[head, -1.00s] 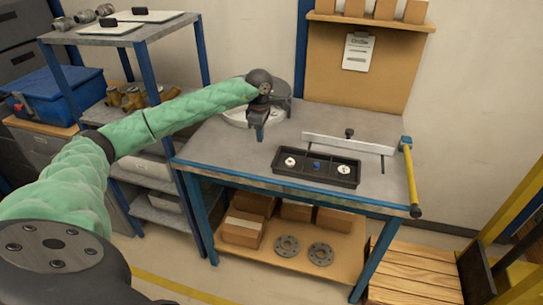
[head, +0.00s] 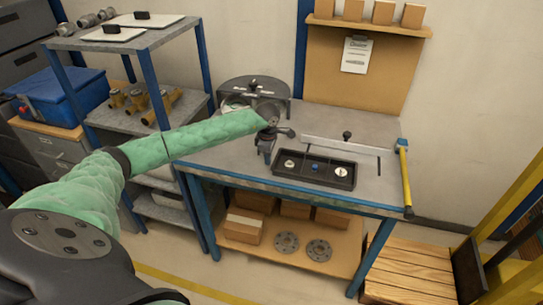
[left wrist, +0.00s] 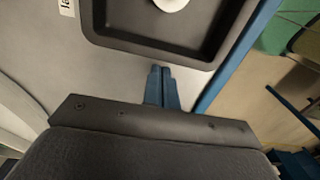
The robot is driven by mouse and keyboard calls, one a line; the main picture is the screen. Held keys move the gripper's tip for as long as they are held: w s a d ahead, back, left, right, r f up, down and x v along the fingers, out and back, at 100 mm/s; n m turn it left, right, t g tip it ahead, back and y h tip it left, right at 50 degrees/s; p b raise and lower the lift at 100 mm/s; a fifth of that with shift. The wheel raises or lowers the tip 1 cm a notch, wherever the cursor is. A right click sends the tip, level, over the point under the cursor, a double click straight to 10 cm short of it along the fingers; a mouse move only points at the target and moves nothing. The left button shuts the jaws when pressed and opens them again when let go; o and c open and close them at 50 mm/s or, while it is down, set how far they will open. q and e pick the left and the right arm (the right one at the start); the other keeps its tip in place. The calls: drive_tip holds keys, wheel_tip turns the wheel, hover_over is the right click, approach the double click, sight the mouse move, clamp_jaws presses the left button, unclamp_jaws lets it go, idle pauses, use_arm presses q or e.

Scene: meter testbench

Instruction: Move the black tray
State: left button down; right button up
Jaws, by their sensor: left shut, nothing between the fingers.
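The black tray (head: 320,183) lies on the grey bench top, with two white round pieces and a small blue piece in its compartments. My left gripper (head: 268,158) is just left of the tray's left end, fingers pointing down. In the left wrist view the blue fingers (left wrist: 163,87) are shut together with nothing between them, just short of the tray's near wall (left wrist: 155,48). A white piece (left wrist: 170,4) shows inside the tray at the top edge. My right gripper does not show.
A white fence strip (head: 345,147) stands behind the tray. A yellow-handled bar (head: 404,180) lines the bench's right edge. A round dark fixture (head: 255,92) stands at the back left of the bench top (head: 215,150). Shelving with a blue bin (head: 62,95) is at left.

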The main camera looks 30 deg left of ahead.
sight(311, 172)
use_arm(q)
drive_tip(key=shift+w+d+p, duration=0.2)
drive_tip(key=shift+d+p, duration=0.1)
drive_tip(key=shift+d, duration=0.35)
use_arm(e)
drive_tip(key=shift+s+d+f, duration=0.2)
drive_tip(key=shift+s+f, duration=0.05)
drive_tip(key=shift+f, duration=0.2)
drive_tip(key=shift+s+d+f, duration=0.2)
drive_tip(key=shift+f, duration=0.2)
use_arm(q)
drive_tip(key=shift+d, duration=0.1)
